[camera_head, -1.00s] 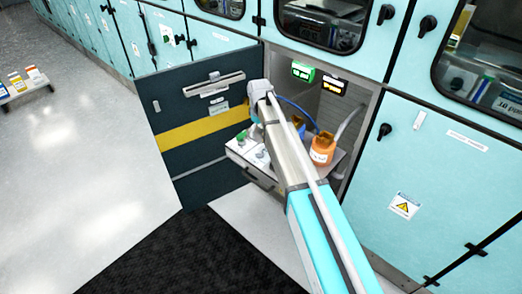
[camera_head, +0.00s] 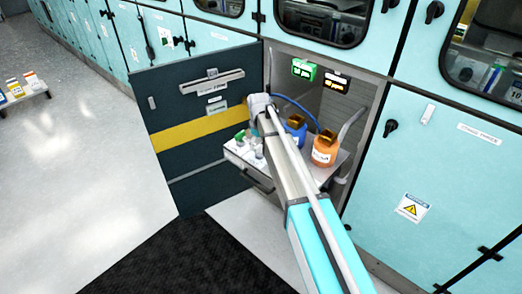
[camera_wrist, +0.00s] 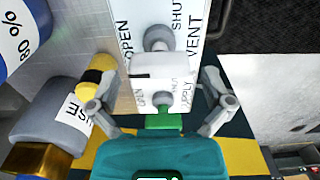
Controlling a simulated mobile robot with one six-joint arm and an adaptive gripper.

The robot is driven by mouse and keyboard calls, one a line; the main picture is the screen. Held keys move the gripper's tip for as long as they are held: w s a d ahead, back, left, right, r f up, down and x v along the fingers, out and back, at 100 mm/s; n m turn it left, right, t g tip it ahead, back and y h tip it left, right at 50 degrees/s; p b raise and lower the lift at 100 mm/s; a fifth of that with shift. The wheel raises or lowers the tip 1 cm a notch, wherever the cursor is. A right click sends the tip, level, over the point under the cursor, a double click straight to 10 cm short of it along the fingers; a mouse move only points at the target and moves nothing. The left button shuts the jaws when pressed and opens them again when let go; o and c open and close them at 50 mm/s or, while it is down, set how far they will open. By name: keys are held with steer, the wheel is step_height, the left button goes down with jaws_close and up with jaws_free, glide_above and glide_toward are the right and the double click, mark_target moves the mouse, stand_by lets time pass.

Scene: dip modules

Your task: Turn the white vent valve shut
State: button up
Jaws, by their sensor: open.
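In the wrist view the white vent valve (camera_wrist: 153,66) is a white block-shaped handle beside a round grey hub, on a white plate lettered OPEN, SHUT and VENT. A green supply valve handle (camera_wrist: 163,121) sits below it, nearer my gripper, with its own OPEN and SUPPLY lettering. My gripper (camera_wrist: 158,102) is open, its fingers spread left and right of the valve plate. Neither finger appears to touch the white handle. In the head view, my arm reaches the shelf in the open cabinet and hides part of the valves; the green handle (camera_head: 240,136) shows beside it.
A blue bottle (camera_head: 296,134) and an orange bottle (camera_head: 325,151) stand on the shelf right of my arm. The dark open cabinet door (camera_head: 185,105) borders the left. A grey bottle-like object (camera_wrist: 48,130) lies close to the left finger. Lit signs (camera_head: 303,69) hang inside.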

steer(key=shift+f+b, duration=0.35)
steer(key=shift+f, duration=0.2)
steer(key=c, duration=1)
steer(key=shift+o, duration=0.2)
steer(key=shift+d, duration=0.2)
steer(key=shift+a, duration=0.15)
